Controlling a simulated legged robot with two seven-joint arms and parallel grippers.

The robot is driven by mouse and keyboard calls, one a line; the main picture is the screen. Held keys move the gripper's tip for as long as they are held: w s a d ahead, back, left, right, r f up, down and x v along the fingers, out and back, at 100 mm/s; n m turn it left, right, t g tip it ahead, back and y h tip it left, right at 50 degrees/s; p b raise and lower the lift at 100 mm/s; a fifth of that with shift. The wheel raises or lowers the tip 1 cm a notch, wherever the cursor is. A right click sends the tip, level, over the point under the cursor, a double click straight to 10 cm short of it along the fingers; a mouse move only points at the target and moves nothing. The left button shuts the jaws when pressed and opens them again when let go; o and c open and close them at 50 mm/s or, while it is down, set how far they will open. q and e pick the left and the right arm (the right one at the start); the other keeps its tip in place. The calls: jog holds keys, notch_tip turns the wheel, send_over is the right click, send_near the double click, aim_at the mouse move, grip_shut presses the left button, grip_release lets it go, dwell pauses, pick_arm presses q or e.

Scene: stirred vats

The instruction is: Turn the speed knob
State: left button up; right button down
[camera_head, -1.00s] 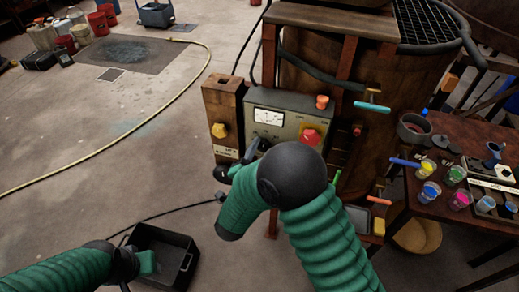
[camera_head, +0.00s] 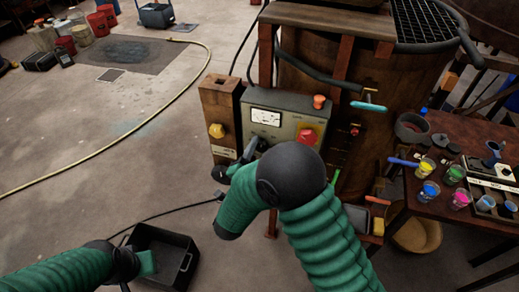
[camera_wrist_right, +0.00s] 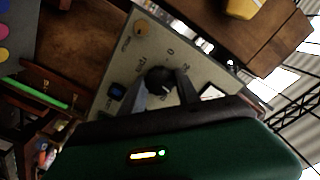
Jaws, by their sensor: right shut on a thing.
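The grey control panel (camera_head: 283,123) is fixed to the front of the wooden vat. The black speed knob (camera_wrist_right: 158,77) shows in the right wrist view, with scale marks around it on the panel (camera_wrist_right: 132,62). My right gripper (camera_wrist_right: 164,86) is shut on the knob, a finger on either side. In the head view my right gripper (camera_head: 250,153) reaches the lower part of the panel; my own arm hides much of it and the knob. My left gripper (camera_head: 138,265) is low at the left, by a black bin, away from the panel; its jaws are unclear.
A red knob (camera_head: 308,137) and an orange button (camera_head: 319,101) sit right of the gauge (camera_head: 265,118). A yellow knob (camera_head: 216,130) is on the wooden post at left. A black bin (camera_head: 165,255) stands below. A table (camera_head: 433,212) with paint cups is at right.

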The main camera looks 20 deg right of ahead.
jog(key=shift+f, duration=0.15)
dwell(0.6)
jog(key=c, duration=0.9)
grip_release()
